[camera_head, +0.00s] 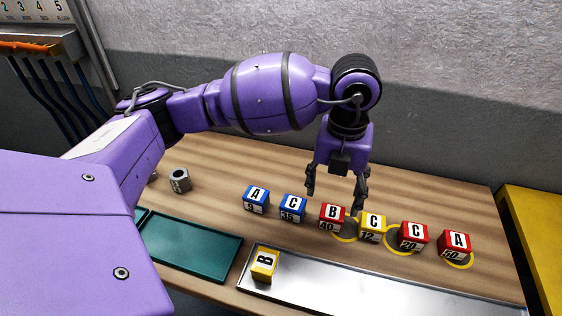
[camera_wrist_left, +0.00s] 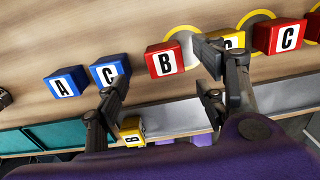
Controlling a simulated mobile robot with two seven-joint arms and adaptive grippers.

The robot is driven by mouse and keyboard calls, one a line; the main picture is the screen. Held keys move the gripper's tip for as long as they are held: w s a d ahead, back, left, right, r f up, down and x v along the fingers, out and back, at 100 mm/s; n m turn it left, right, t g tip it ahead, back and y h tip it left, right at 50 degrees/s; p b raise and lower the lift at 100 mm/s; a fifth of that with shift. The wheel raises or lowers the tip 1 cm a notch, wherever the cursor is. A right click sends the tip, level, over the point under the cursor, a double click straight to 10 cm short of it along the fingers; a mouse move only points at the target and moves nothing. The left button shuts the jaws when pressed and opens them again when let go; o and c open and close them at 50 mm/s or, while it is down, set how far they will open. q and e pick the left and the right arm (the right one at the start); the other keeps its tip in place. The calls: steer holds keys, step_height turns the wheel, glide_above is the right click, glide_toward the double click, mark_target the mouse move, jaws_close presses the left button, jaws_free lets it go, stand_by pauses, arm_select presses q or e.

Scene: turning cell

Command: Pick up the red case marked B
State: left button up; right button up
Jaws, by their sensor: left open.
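The red case marked B (camera_head: 332,217) stands upright on the wooden table in the middle of a row of cases, its lower label reading 40. It also shows in the wrist view (camera_wrist_left: 164,60), with its B face in sight. My left gripper (camera_head: 334,200) is open and empty, pointing down above the red B case. In the wrist view my left gripper's fingers (camera_wrist_left: 160,72) lie to either side of that case, apart from it. I cannot tell how high the fingertips are above it. My right gripper is out of view.
Blue A (camera_head: 256,198) and blue C (camera_head: 292,207) cases stand left; yellow C (camera_head: 372,227) stands close on the right, then red C (camera_head: 413,236) and red A (camera_head: 454,245). A yellow B case (camera_head: 264,264) is on the metal tray (camera_head: 390,294). A teal tray (camera_head: 195,245) and nut (camera_head: 180,180) are left.

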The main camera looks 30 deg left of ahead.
mark_target(333, 211)
arm_select(q)
steer(key=shift+s+f, duration=0.1)
steer(key=shift+f, duration=0.2)
steer(key=f, duration=0.4)
steer(key=d+f, duration=0.1)
steer(key=f, duration=0.2)
steer(key=c, duration=1.4)
steer(key=shift+o, duration=0.2)
steer(key=shift+r, duration=0.15)
